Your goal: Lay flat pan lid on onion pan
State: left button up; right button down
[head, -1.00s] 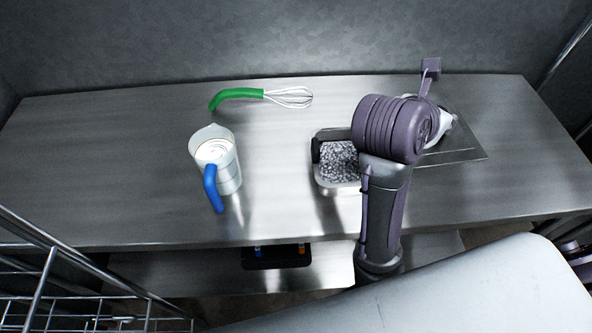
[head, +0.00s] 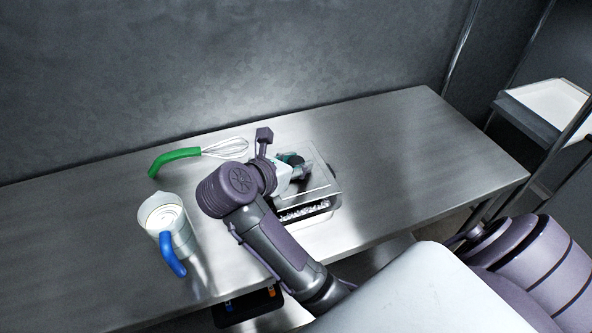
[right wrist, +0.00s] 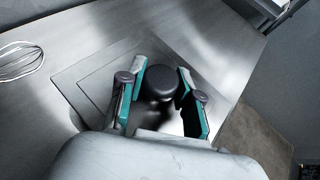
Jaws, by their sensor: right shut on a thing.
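The flat pan lid (head: 320,185) is a thin grey metal plate with a black knob. My right gripper (head: 296,166) is over the lid. In the right wrist view its teal-padded fingers (right wrist: 161,78) are either side of the black knob (right wrist: 160,84), and the lid plate (right wrist: 85,88) spreads out beneath them. The onion pan (head: 306,213) is a metal pan with pale chopped pieces, mostly hidden under the lid. Its front strip shows past the lid's near edge. I cannot tell whether lid and rim touch. My left gripper is out of view.
A whisk with a green handle (head: 176,160) lies behind a white jug with a blue handle (head: 172,258), both left of my right arm. The steel counter (head: 420,160) is clear to the right. A rack with a white tray (head: 552,105) stands beyond it.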

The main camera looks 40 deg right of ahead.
notch_tip(320, 180, down, 3)
jog(key=shift+d+f+p, duration=0.1)
jog(key=shift+p, duration=0.2)
pick_arm(q)
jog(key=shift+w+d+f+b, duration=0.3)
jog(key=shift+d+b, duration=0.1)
jog(key=shift+b, duration=0.35)
pick_arm(e)
jog(key=shift+f, duration=0.55)
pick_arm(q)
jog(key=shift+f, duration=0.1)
pick_arm(e)
jog(key=shift+f, duration=0.1)
jog(key=c, duration=0.8)
grip_release()
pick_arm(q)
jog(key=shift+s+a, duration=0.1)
